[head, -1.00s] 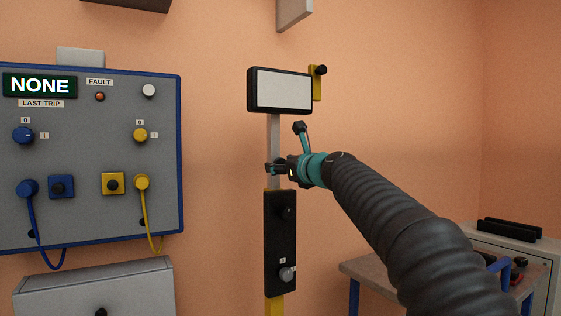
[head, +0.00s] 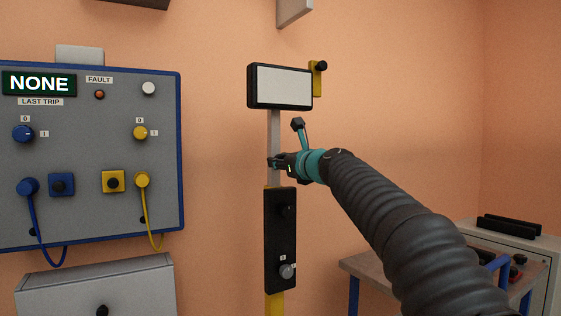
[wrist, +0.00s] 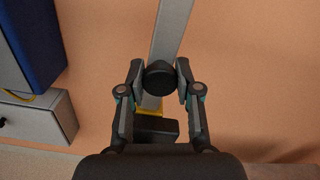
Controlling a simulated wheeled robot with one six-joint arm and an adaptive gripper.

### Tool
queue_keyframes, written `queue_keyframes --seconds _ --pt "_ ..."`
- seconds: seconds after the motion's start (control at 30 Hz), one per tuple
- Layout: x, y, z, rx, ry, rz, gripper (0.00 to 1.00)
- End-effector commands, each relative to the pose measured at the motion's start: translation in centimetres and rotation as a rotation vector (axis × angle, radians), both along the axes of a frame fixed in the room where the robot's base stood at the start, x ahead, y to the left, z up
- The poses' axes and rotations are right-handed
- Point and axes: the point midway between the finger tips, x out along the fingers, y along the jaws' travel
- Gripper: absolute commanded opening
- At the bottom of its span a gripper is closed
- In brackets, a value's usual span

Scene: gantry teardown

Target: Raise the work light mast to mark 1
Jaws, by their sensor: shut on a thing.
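The work light mast (head: 274,132) is a grey upright bar with a white, black-framed lamp head (head: 282,87) on top. It rises from a black housing (head: 280,222) on a yellow post (head: 274,304). My gripper (head: 275,163) is at the mast, below the lamp head and above the housing. In the wrist view my gripper (wrist: 160,80) is shut on a round black knob (wrist: 160,77) in front of the mast (wrist: 169,32). The housing bears a grey knob (head: 287,271) with tiny labels. I cannot make out which height mark the mast is at.
A grey control panel (head: 100,195) with blue and yellow plugs and cables hangs on the left wall, above a grey box (head: 95,285). A yellow bracket (head: 317,82) sits beside the lamp head. A workbench (head: 360,268) stands at the lower right, partly behind my arm.

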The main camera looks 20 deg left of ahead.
Motion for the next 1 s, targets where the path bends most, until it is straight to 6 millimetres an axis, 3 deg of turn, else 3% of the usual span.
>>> queue_keyframes --seconds 0.4,0.83,0.87,0.93,1.0 --pt "0.0 0.0 5.4 0.0 0.0 -0.001 0.0" --pt "0.0 -0.1 5.7 0.001 -0.001 -0.002 0.0" --pt "0.0 0.0 5.7 0.001 -0.001 -0.002 0.38" --pt "0.0 0.0 5.7 0.001 -0.001 -0.001 0.56" --pt "0.0 0.0 5.7 0.001 -0.001 -0.001 0.59"
